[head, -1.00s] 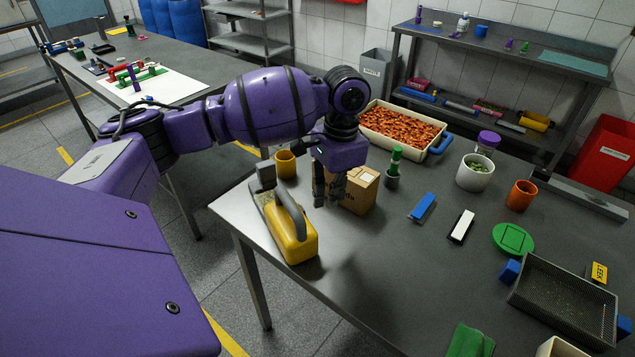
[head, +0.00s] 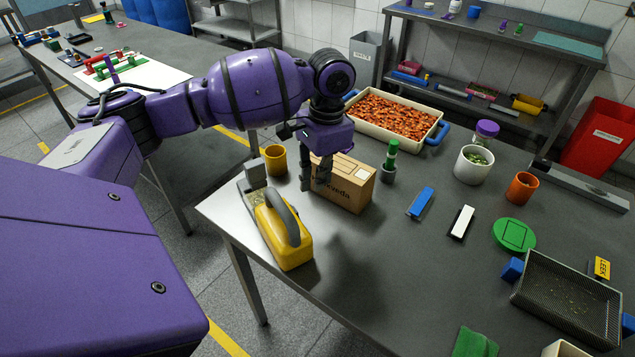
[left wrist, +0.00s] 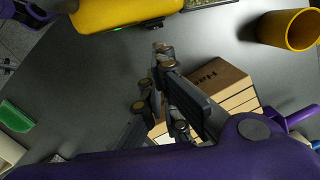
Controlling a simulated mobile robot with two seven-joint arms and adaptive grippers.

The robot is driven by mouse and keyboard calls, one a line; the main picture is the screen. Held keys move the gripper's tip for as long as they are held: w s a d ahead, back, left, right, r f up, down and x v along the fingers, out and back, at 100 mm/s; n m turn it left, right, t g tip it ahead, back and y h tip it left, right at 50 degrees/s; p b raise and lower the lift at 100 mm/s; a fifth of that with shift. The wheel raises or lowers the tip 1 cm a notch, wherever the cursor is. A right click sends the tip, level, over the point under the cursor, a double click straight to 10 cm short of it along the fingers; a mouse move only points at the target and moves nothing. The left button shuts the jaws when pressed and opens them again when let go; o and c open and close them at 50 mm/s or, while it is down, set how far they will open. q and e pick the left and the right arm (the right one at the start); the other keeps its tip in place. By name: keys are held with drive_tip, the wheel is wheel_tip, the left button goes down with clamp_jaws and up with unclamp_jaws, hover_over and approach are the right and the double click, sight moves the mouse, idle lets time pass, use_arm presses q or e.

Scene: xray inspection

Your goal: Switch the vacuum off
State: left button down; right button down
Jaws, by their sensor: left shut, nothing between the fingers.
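The vacuum is a yellow handheld unit (head: 285,243) with a grey handle, lying near the left edge of the grey table. In the left wrist view its yellow body (left wrist: 115,10) is at the top, with a small green light on a dark strip along its side. My left gripper (head: 316,184) points down in front of the cardboard box, right of the vacuum and apart from it. It is shut and empty; its dark fingers (left wrist: 163,60) show in the left wrist view. My right gripper is not in view.
The cardboard box (head: 350,187) is close beside my left gripper. An orange-yellow cup (head: 275,160) stands behind the vacuum. A green-topped bottle (head: 390,160) and a tray of orange pieces (head: 398,115) stand behind. The table in front of the box is clear.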

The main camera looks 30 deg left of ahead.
use_arm(q)
drive_tip(key=f, duration=0.7)
drive_tip(key=shift+s+a+f, duration=0.2)
drive_tip(key=shift+s+f, duration=0.15)
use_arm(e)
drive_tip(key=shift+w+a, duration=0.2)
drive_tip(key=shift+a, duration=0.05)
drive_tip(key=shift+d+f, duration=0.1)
